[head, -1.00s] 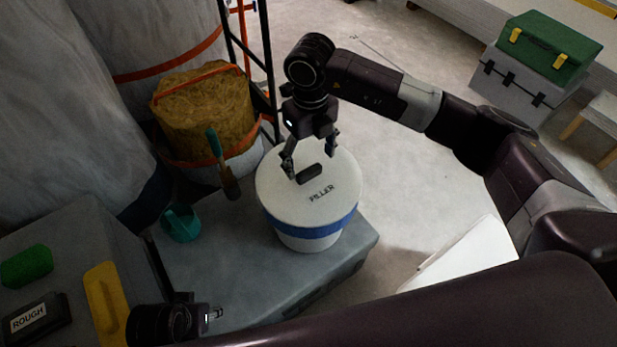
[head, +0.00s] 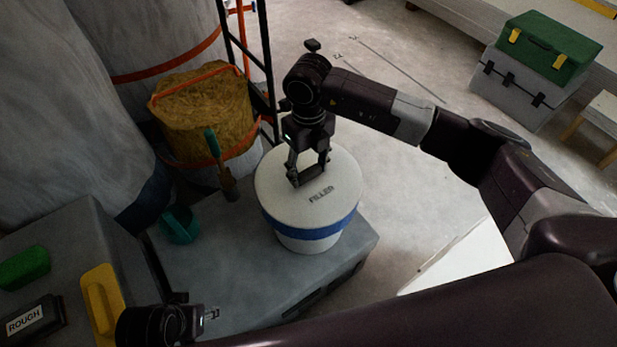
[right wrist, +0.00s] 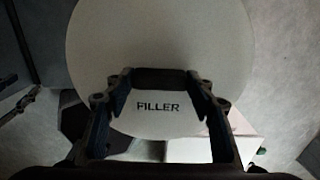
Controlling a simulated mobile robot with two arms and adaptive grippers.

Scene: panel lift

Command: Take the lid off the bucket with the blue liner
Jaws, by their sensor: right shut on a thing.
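The white bucket (head: 308,243) with a blue band stands upright on a grey box. Its round white lid (head: 335,180), lettered FILLER, sits on it; the lid also fills the middle of the right wrist view (right wrist: 180,40). My right gripper (head: 308,178) is over the lid, its fingers shut on the lid's dark handle (head: 310,176). In the right wrist view the handle (right wrist: 160,80) lies between the two fingers. My left gripper (head: 212,313) is low at the left, away from the bucket; its finger gap is too small to read.
The grey box (head: 215,280) bears the bucket and a teal cup (head: 180,225). A brush (head: 222,165) leans beside a tub of yellow-brown material (head: 205,110). A green case (head: 550,45) on a grey case stands far right.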

